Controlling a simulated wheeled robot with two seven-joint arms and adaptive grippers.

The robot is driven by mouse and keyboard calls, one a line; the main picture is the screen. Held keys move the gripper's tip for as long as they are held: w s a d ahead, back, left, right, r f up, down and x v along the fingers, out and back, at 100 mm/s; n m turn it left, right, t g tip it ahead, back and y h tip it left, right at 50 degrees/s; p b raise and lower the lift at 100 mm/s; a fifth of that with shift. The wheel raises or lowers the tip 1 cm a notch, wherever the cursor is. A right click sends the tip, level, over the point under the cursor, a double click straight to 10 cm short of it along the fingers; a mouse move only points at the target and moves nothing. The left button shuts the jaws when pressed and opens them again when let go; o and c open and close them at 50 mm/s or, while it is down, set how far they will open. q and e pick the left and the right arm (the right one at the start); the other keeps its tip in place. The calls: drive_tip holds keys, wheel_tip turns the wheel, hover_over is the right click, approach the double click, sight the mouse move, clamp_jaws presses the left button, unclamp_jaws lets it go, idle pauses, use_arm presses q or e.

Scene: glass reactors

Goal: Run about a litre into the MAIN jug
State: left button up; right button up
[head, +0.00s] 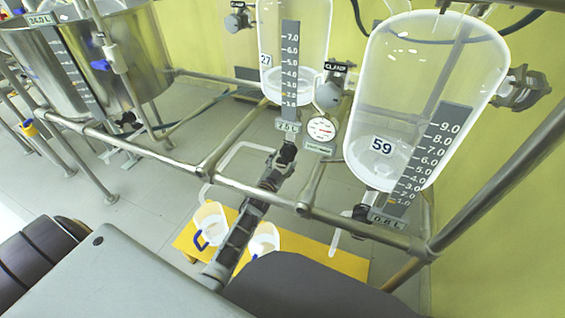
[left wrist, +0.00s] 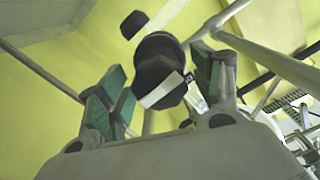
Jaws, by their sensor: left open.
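Two clear jugs with blue handles stand low on a yellow platform: the left jug (head: 209,216) and the right jug (head: 264,238). No MAIN label is readable on either. Vessel 27 (head: 292,30) hangs above with a scale and a 2-point-something litre tag. A dark outlet valve (head: 287,152) sits beneath it, and a pale hose (head: 228,158) bends down towards the left jug. My left gripper (head: 276,170) is open just below this valve. In the left wrist view, a dark round knob (left wrist: 160,58) lies between its spread green-padded fingers (left wrist: 160,85). Contact cannot be told. My right gripper is not in view.
Vessel 59 (head: 430,80), tagged 0.8 L, hangs at right with a short spout (head: 336,242). Steel frame rails (head: 355,228) cross close to my arm. A steel tank (head: 125,55) stands at left.

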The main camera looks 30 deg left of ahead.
use_arm(q)
drive_tip(key=s, duration=1.2)
drive_tip(key=shift+d, duration=0.35)
idle(0.7)
